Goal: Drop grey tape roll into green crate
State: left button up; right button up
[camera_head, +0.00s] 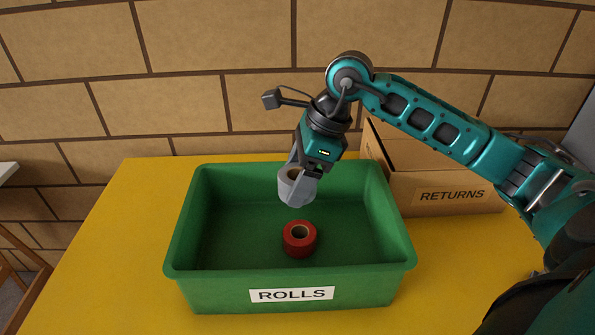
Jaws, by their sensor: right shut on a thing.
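The grey tape roll (296,187) is held by my right gripper (302,182), over the back middle part of the green crate. The gripper points down and is shut on the roll, covering some of it. The green crate (290,278) stands on the yellow table and has a white label reading ROLLS on its front. The height of the grey roll above the crate floor is hard to judge. My left gripper is not in view.
A red tape roll (299,239) lies on the crate floor, in front of the held roll. A cardboard box (408,187) labelled RETURNS stands behind right of the crate, under my right arm. The yellow table (115,255) is clear on the left. A brick wall is behind.

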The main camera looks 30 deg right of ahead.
notch_tip(320, 180, down, 4)
jog(key=shift+f+b, duration=0.1)
jog(key=shift+b, duration=0.95)
jog(key=o, duration=1)
jog(key=shift+o, duration=0.2)
jog(key=p+v, duration=0.1)
jog(key=v, duration=1.2)
